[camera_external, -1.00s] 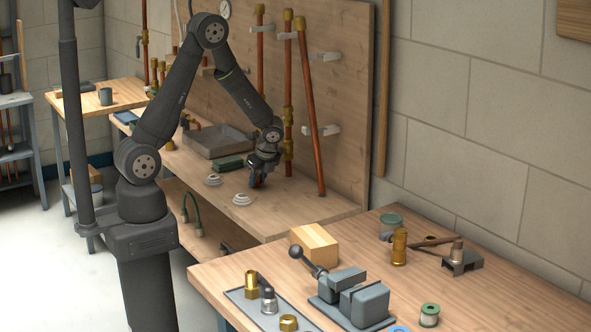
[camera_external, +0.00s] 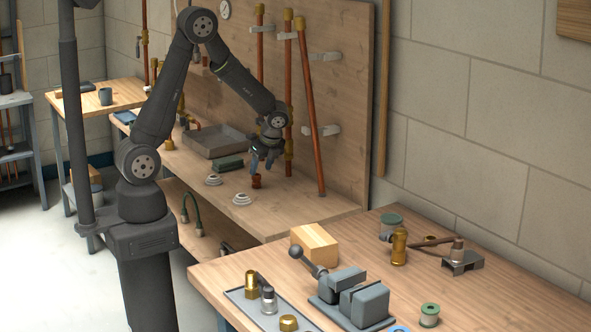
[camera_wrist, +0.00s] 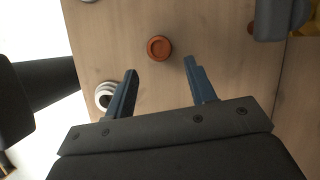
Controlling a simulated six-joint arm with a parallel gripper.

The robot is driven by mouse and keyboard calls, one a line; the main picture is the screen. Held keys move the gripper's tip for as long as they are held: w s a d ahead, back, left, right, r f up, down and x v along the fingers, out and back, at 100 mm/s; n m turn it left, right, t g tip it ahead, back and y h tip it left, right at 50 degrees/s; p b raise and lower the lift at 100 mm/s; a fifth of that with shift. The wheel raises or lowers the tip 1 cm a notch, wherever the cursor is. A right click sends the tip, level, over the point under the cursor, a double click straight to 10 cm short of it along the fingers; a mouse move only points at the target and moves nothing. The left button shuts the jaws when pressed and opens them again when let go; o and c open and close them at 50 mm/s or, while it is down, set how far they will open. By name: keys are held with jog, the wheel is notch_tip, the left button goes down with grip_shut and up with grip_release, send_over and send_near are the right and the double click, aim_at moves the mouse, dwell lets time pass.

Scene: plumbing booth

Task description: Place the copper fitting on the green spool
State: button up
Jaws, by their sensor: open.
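The copper fitting (camera_external: 256,181) is a short reddish-brown piece standing on the back workbench. In the wrist view, the copper fitting (camera_wrist: 159,48) shows from above as a round piece with a darker centre. My gripper (camera_external: 262,166) is just above the fitting, open and empty. In the wrist view, my gripper (camera_wrist: 160,67) has its two blue-grey fingers spread wide, with the fitting ahead of and between the tips, apart from both. The green spool (camera_external: 430,314), with a pale middle, stands on the front table, right of the vise. Nothing is seen on top of it.
White ringed pieces (camera_external: 241,199) stand near the fitting. Copper pipes (camera_external: 308,110) stand against the back board close to my gripper. The vise (camera_external: 352,298), a wooden block (camera_external: 314,244) and a brass fitting (camera_external: 399,247) are on the front table, with some bare wood between them.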

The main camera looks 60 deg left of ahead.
aim_at(256, 181)
jog(key=shift+o, duration=0.3)
jog(key=v, duration=0.6)
jog(key=shift+r, duration=0.1)
